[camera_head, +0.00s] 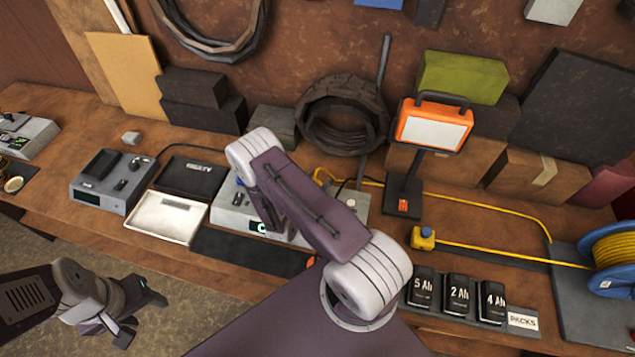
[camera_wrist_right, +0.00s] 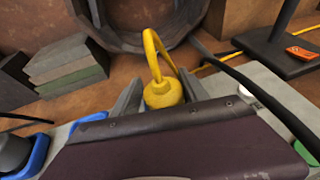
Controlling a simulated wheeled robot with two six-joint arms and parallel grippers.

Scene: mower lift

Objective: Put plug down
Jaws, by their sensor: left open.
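The yellow plug (camera_wrist_right: 163,93) shows in the right wrist view, upright, with its yellow cable arching up from its top. My right gripper (camera_wrist_right: 164,84) has a finger on each side of the plug and looks shut on it. The plug is over or at a grey unit (camera_wrist_right: 262,92) on the bench; its lower end is hidden behind my gripper. In the head view my right arm hides the gripper and plug; only yellow cable (camera_head: 320,177) shows beside the arm. My left gripper (camera_head: 142,316) is open and empty, low at the left, off the bench's front.
An orange work lamp (camera_head: 434,124) stands behind right. A yellow connector block (camera_head: 423,238), several battery packs (camera_head: 458,296) and a blue cable reel (camera_head: 612,262) are to the right. A white tray (camera_head: 166,217) and grey charger (camera_head: 112,182) are left. A dark mat (camera_head: 240,252) lies bare.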

